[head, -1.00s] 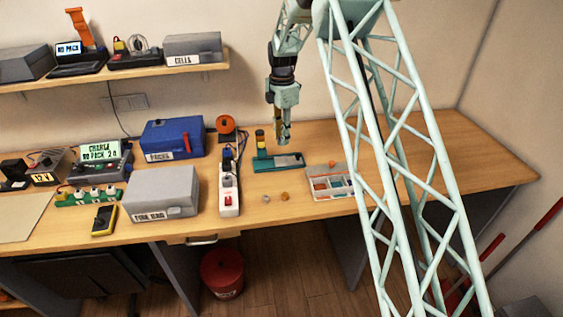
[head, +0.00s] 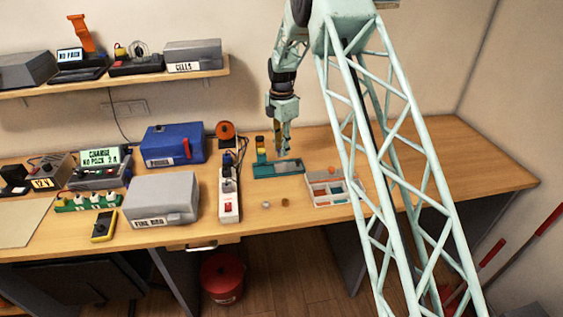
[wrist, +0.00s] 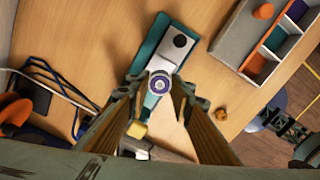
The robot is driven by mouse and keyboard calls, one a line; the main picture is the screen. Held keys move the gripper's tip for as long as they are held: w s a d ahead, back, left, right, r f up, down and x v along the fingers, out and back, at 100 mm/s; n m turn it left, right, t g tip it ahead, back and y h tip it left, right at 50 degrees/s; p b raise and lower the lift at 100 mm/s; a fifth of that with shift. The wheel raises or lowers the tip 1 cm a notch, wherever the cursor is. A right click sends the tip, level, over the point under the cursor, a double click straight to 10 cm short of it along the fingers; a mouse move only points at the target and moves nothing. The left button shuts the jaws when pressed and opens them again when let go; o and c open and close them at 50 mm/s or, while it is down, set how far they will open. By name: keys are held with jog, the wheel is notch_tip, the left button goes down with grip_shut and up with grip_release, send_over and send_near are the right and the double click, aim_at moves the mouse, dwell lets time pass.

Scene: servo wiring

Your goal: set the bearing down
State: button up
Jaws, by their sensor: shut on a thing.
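My gripper (head: 282,150) points down over the teal fixture (head: 262,172) on the bench. In the wrist view, its two fingers (wrist: 158,92) are closed on the bearing (wrist: 160,84), a small round ring with a pale rim and purple-blue centre. The fixture (wrist: 150,48) lies just below it, with a grey plate and a dark round knob on its far end. Whether the bearing touches the fixture cannot be told. In the head view the bearing is too small to make out.
A compartment tray (head: 322,201) stands right of the fixture. A power strip (head: 229,205) and an orange spool (head: 226,130) with cables are to the left. Two small round parts lie in front, one grey (head: 266,204) and one brown (head: 285,202). The right bench is clear.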

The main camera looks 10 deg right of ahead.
aim_at(281, 167)
jog(key=shift+f, duration=1.45)
jog(key=shift+f, duration=1.85)
jog(key=shift+f, duration=0.15)
jog(key=o, duration=0.9)
notch_tip(281, 167, up, 11)
jog(key=shift+r, duration=0.65)
